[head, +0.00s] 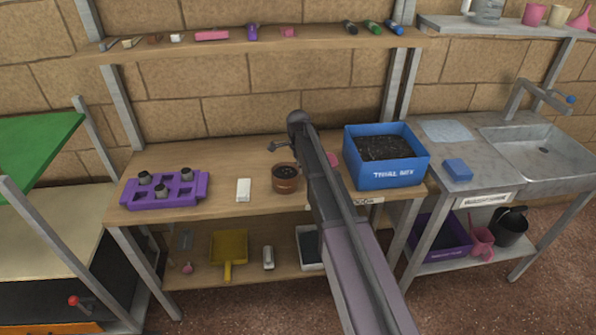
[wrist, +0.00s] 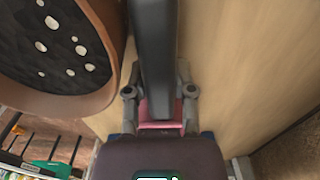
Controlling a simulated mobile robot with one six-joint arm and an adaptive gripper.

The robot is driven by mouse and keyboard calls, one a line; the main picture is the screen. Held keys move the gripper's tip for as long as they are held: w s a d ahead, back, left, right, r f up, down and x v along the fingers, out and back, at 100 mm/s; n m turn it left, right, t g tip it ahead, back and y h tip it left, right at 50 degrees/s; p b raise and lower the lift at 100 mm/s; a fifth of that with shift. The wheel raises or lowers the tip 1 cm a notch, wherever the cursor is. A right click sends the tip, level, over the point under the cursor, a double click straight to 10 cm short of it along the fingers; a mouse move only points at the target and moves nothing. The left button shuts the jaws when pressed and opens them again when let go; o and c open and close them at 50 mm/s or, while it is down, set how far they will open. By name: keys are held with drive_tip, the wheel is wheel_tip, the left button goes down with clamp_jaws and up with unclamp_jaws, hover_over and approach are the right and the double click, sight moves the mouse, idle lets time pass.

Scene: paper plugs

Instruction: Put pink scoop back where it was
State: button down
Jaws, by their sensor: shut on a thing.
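In the wrist view my gripper (wrist: 160,92) is shut on a pink piece (wrist: 160,126), which I take to be the pink scoop. A dark bar crosses in front of it, and most of the scoop is hidden. A brown pot of dark, white-flecked soil (wrist: 112,97) is close on the left. In the head view my arm covers most of the gripper. A small pink patch (head: 333,160) shows right of the arm, beside the blue box; I cannot tell whether it is the held scoop. The brown pot (head: 286,186) stands on the bench left of the arm.
The blue soil box (head: 388,178) stands right of my arm. A purple plug tray (head: 160,199) and a white block (head: 243,190) are on the left. The upper shelf (head: 320,42) holds several small things. The lower shelf holds a yellow dustpan (head: 229,247). A sink (head: 545,150) is at right.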

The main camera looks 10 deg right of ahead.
drive_tip(key=shift+f, duration=0.15)
drive_tip(key=shift+c, duration=2.3)
unclamp_jaws()
drive_tip(key=shift+r, duration=0.2)
wheel_tip(320, 180, up, 12)
drive_tip(key=p, duration=1.2)
drive_tip(key=shift+s+f, duration=0.1)
drive_tip(key=s+d+n, duration=0.2)
drive_tip(key=s+n, duration=0.7)
drive_tip(key=s, duration=0.5)
drive_tip(key=s+d+n, duration=0.3)
drive_tip(key=s+n, duration=0.6)
drive_tip(key=s, duration=0.6)
